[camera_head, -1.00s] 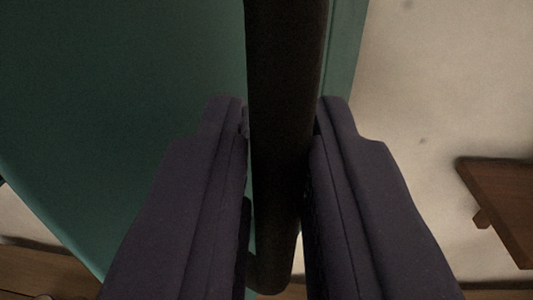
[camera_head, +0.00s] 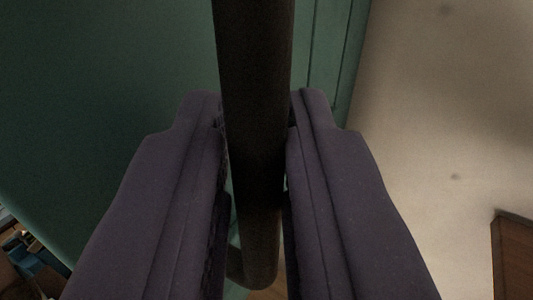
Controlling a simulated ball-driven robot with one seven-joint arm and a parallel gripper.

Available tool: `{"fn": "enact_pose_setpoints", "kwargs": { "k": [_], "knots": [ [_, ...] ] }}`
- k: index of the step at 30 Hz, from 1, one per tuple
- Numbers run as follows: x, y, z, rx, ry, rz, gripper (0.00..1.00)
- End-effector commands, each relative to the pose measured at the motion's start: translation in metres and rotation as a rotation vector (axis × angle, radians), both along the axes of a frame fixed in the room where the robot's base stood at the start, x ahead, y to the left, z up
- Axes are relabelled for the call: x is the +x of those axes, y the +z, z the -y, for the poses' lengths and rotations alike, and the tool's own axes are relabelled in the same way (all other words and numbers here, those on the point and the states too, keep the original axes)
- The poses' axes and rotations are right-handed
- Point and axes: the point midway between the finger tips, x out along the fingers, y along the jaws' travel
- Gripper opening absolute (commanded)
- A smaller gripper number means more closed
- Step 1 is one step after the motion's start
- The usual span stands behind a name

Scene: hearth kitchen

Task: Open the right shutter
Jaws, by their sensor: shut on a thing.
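A green shutter panel (camera_head: 110,90) fills the left and middle of the view, with a framed strip along its right edge. A dark vertical bar handle (camera_head: 255,60) stands out in front of it. My gripper (camera_head: 255,115) is shut on the handle, one dark purple finger on each side of it. The handle's lower end curves in toward the panel below the fingers. Whether this is the right shutter cannot be told from this close view. The hinges are not visible.
A pale wall (camera_head: 450,110) lies to the right of the panel. A brown wooden piece (camera_head: 513,255) shows at the lower right edge. Beyond the panel's lower left edge are small cluttered things (camera_head: 25,255), too small to make out.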

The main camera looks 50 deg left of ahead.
Motion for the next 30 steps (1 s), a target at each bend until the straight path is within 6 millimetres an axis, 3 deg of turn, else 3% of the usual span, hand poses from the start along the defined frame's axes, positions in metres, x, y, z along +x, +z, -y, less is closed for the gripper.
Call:
{"fn": "enact_pose_setpoints", "kwargs": {
  "k": [12,13,15,24,30],
  "knots": [
    [0.000,0.002,0.001,0.002,0.003,0.003,0.00],
    [0.000,0.002,0.001,0.002,0.003,0.003,0.22],
    [0.000,0.002,0.001,0.002,0.003,0.002,0.34],
    [-0.002,0.000,0.003,0.000,0.001,0.000,0.34],
    [-0.022,-0.002,0.026,-0.001,-0.001,0.001,0.34]
  ]
}}
